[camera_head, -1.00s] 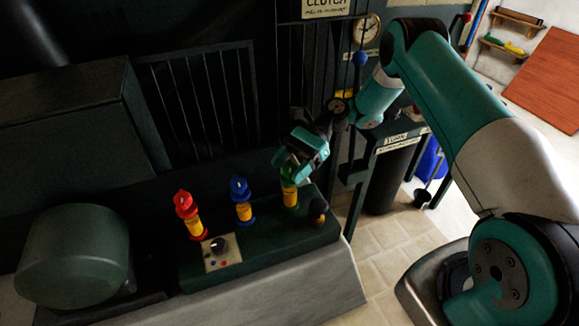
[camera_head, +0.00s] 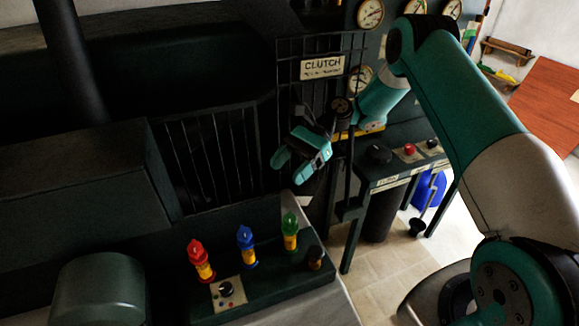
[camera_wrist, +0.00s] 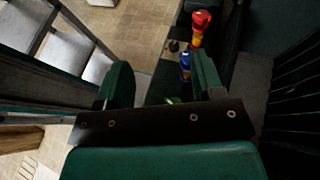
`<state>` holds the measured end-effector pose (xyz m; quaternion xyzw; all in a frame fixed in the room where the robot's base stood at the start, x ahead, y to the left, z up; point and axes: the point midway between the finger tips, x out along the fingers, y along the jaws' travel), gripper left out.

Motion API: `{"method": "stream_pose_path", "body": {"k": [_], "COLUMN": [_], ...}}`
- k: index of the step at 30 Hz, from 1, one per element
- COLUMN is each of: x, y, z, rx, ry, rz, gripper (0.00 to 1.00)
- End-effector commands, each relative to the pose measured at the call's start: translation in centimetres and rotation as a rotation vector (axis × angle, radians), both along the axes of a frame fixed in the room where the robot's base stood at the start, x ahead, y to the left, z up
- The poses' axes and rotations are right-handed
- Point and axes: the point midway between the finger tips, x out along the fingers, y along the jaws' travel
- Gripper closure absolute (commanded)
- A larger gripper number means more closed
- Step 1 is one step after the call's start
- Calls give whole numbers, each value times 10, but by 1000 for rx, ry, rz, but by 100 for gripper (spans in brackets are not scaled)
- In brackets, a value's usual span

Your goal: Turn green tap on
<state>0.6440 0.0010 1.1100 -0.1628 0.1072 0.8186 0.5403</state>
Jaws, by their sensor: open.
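The green tap (camera_head: 290,226) has a green top on a yellow body and stands upright at the right end of a row of three on a dark ledge. A blue tap (camera_head: 246,240) and a red tap (camera_head: 198,255) stand to its left. My gripper (camera_head: 279,170) is open and empty, above and apart from the green tap. In the wrist view my two fingers (camera_wrist: 160,78) are spread. A small green piece (camera_wrist: 173,100), likely the green tap, shows at the palm's edge, mostly hidden. The blue tap (camera_wrist: 186,66) and red tap (camera_wrist: 200,25) show beyond.
A dark knob (camera_head: 315,254) stands just right of the green tap, and a small dial plate (camera_head: 228,294) sits in front. A barred guard with a CLUTCH sign (camera_head: 322,67) rises behind my gripper. A side table with a red button (camera_head: 409,149) stands to the right.

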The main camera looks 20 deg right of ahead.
Motion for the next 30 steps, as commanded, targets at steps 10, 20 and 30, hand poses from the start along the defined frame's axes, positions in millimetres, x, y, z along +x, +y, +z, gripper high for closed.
{"method": "stream_pose_path", "body": {"k": [10, 20, 30], "x": [0, 1, 26], "y": [0, 0, -27], "z": [22, 20, -13], "rx": [0, -14, -472], "ry": [0, -8, -227], "rz": [0, 0, -10], "gripper": [38, 37, 37]}}
